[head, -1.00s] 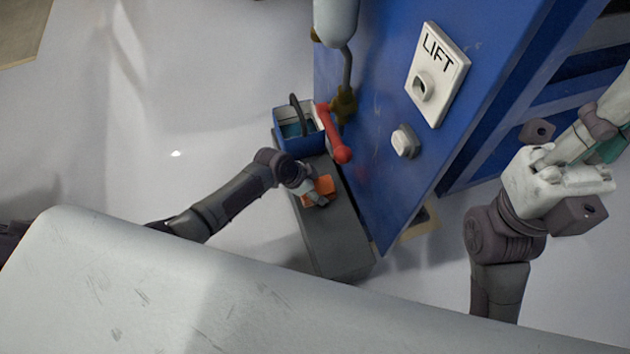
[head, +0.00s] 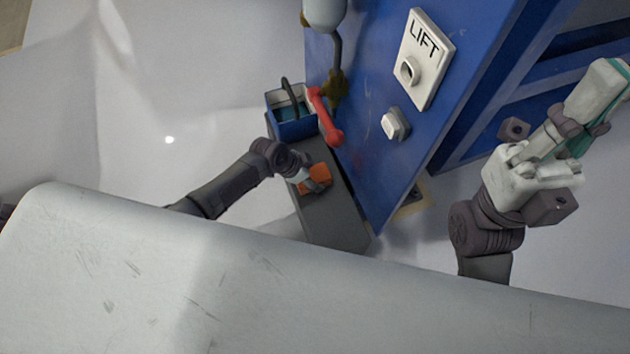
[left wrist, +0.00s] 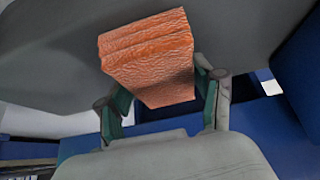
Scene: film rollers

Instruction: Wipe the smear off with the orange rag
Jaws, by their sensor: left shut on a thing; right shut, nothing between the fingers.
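The orange rag (head: 317,178) is a folded, creased block. My left gripper (head: 311,184) is shut on it, above the top of a dark grey bench. In the left wrist view the rag (left wrist: 148,58) sits between the two teal-padded fingers of my left gripper (left wrist: 160,95). The grey surface is behind it; whether the rag touches it I cannot tell. My right gripper (head: 604,92) is shut and empty at the right, in front of the blue panel. I cannot make out the smear for certain.
The grey bench (head: 335,222) stands against the blue panel (head: 385,165). A blue bin (head: 291,128) and a red handle (head: 325,118) are at its far end. The panel carries a LIFT plate (head: 424,60) and a white button (head: 393,125). Open floor lies left.

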